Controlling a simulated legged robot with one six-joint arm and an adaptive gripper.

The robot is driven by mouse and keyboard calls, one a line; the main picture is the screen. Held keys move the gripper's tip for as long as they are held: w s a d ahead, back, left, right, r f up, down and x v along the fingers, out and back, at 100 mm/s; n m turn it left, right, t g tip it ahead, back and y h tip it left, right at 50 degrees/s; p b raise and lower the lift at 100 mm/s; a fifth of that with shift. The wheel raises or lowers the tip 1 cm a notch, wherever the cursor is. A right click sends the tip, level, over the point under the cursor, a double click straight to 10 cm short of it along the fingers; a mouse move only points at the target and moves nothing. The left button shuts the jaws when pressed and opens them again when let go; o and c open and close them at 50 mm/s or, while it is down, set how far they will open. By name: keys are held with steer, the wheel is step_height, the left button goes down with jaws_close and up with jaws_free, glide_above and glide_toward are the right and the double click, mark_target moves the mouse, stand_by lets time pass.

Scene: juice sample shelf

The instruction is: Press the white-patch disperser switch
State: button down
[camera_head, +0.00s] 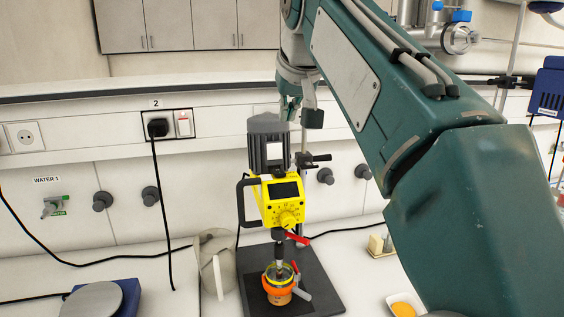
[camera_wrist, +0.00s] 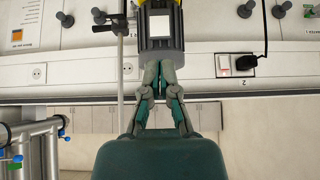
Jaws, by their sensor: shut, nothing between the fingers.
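The disperser (camera_head: 281,195) has a yellow control head with a dark display and dial, below a dark ribbed motor (camera_head: 256,150) with a white patch (camera_head: 275,151). The white patch also shows in the wrist view (camera_wrist: 160,25), where the scene appears upside down. My gripper (camera_wrist: 159,72) is shut and empty, its fingertips close to the top end of the motor in that view. I cannot tell whether they touch it. In the head view my gripper (camera_head: 298,108) is above and slightly right of the motor, partly hidden by the arm.
A wall panel marked 2 holds a black plug (camera_head: 157,128) and a white-and-red switch (camera_head: 184,124). An orange-banded jar (camera_head: 278,290) stands under the disperser's shaft on a dark base plate (camera_head: 323,292). A clear pitcher (camera_head: 213,262) stands left. Cables cross the bench.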

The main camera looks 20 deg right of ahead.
glide_above(279, 173)
steer(key=f, duration=0.8)
steer(key=shift+s, duration=0.35)
step_height(279, 173, down, 3)
steer(key=shift+s+r, duration=0.1)
steer(key=shift+f, duration=0.6)
steer(key=shift+s, duration=0.1)
steer(key=shift+f, duration=0.3)
steer(key=shift+r, duration=0.1)
